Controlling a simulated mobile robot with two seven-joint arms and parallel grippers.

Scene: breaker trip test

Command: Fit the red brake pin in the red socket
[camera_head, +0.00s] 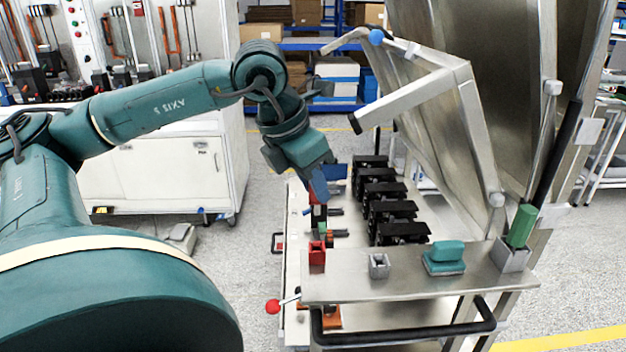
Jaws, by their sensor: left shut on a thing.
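The red socket (317,254) is a small red block at the left end of the metal shelf. My left gripper (319,198) points down from above, a little behind and above the red socket, with blue fingers. It is shut on a small dark and red piece, which looks like the red brake pin (317,212). The fingers hide its upper part. The pin appears apart from the socket; its exact alignment cannot be told. Small green and orange parts show just below and behind it. My right gripper is not in view.
A grey socket (379,266) and a teal block (444,258) stand on the metal shelf (410,288). A green piece with a black rod (521,226) stands at its right end. Several black breakers (402,232) line the panel behind. A tilted metal cover (440,110) rises at the right.

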